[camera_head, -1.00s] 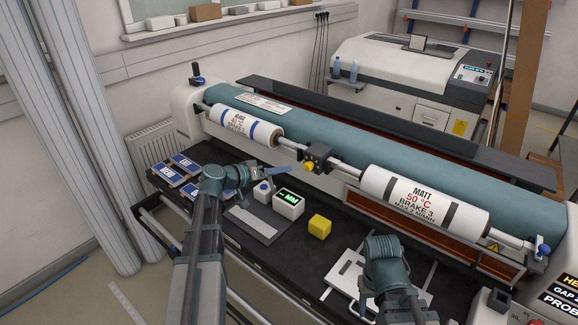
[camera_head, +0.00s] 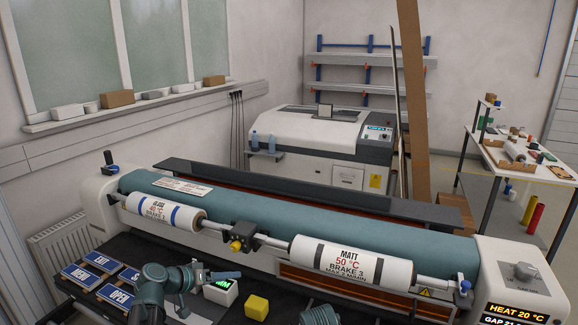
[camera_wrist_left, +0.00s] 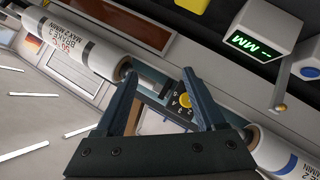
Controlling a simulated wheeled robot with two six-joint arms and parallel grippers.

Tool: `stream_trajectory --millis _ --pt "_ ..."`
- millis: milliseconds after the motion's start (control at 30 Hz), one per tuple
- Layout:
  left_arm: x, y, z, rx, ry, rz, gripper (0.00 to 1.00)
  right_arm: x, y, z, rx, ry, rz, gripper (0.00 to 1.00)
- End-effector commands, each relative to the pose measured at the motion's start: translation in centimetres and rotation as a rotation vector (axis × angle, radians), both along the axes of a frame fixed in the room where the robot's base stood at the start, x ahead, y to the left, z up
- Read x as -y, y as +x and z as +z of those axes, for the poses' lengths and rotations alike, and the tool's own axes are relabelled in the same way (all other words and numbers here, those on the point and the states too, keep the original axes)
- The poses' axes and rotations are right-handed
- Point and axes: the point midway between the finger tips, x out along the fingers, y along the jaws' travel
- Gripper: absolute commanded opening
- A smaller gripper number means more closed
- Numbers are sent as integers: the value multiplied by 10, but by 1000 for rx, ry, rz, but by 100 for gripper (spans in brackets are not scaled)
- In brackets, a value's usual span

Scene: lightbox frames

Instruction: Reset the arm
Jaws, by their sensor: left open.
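My left arm (camera_head: 150,287) comes in at the bottom left of the head view, over the dark front table. Its gripper (camera_head: 222,276) points right, beside the white box with the green display. In the left wrist view the two dark fingers (camera_wrist_left: 160,88) stand apart with nothing held between them. The roller shaft and its yellow-knobbed block (camera_wrist_left: 183,102) show behind the fingers. Of my right arm only a rounded joint (camera_head: 320,315) shows at the bottom edge. The right gripper is outside the picture.
The laminator's matt roll (camera_head: 350,262) and second roll (camera_head: 165,214) lie just beyond the arms. A display box (camera_head: 220,291), a yellow cube (camera_head: 256,306) and blue sign plates (camera_head: 102,260) lie on the table. A cluttered side table (camera_head: 480,150) stands far right.

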Motion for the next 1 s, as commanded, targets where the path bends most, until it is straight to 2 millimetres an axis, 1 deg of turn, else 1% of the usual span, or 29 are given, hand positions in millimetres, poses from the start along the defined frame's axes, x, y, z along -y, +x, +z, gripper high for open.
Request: stream_trajectory --millis 33,67,100,167,200,267,300,400,500,600,700,767,1000 --pt "38 -19 -15 -71 42 -67 72 0 0 0 0 0 0 50" --pt "56 -29 -25 -120 74 -101 72 0 0 0 0 0 0 50" --pt "78 -45 -37 -183 119 -143 72 0 0 0 0 0 0 50" --pt "105 -69 -55 -276 195 -197 72 0 0 0 0 0 0 50" --pt "120 -86 -66 -335 248 -226 72 0 0 0 0 0 0 50" --pt "139 -112 -80 -418 337 -260 72 0 0 0 0 0 0 50" --pt "148 -129 -88 -468 401 -278 72 0 0 0 0 0 0 50" --pt "161 -167 -102 -572 558 -295 72 0 0 0 0 0 0 50" --pt "165 -196 -109 -640 699 -285 72 0 0 0 0 0 0 50" --pt "164 -215 -111 -678 811 -263 72 0 0 0 0 0 0 50" --pt "162 -226 -111 -697 882 -240 72 0 0 0 0 0 0 50" --pt "162 -229 -110 -701 907 -231 72 0 0 0 0 0 0 50" --pt "160 -231 -110 -707 927 -220 72 0 0 0 0 0 0 50"
